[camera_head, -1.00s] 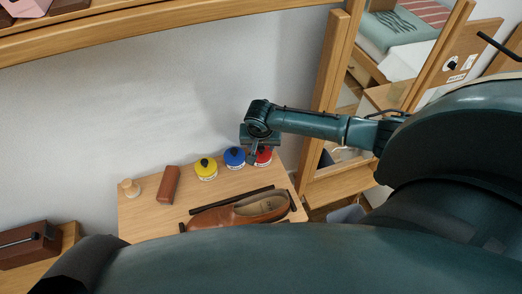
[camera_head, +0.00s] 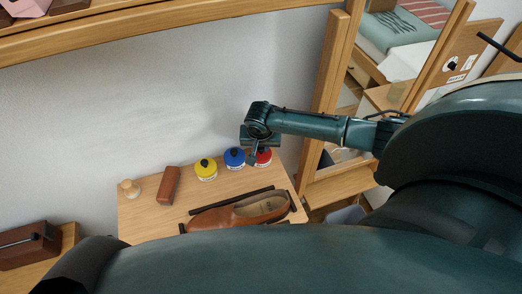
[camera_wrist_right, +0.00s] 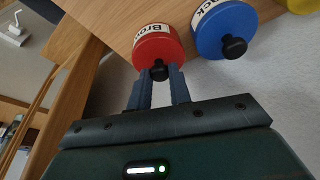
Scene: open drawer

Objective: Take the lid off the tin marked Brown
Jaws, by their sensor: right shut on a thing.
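The tin marked Brown (camera_wrist_right: 154,43) is red with a white label and a black knob (camera_wrist_right: 159,71) on its lid. It also shows in the head view (camera_head: 264,156), partly hidden by my right gripper. My right gripper (camera_wrist_right: 160,76) is shut on the black knob, with one finger on each side. In the head view my right gripper (camera_head: 256,158) is over the red tin, and its fingertips are hard to make out. The lid appears to be on the tin. My left gripper is not in view.
A blue tin (camera_head: 234,157) stands close beside the red one, and a yellow tin (camera_head: 205,168) beyond it. A brown shoe (camera_head: 236,213), a brown block (camera_head: 168,186) and a wooden knob-shaped piece (camera_head: 130,188) are on the wooden board (camera_head: 148,221). A mirror frame (camera_head: 327,90) stands at the right.

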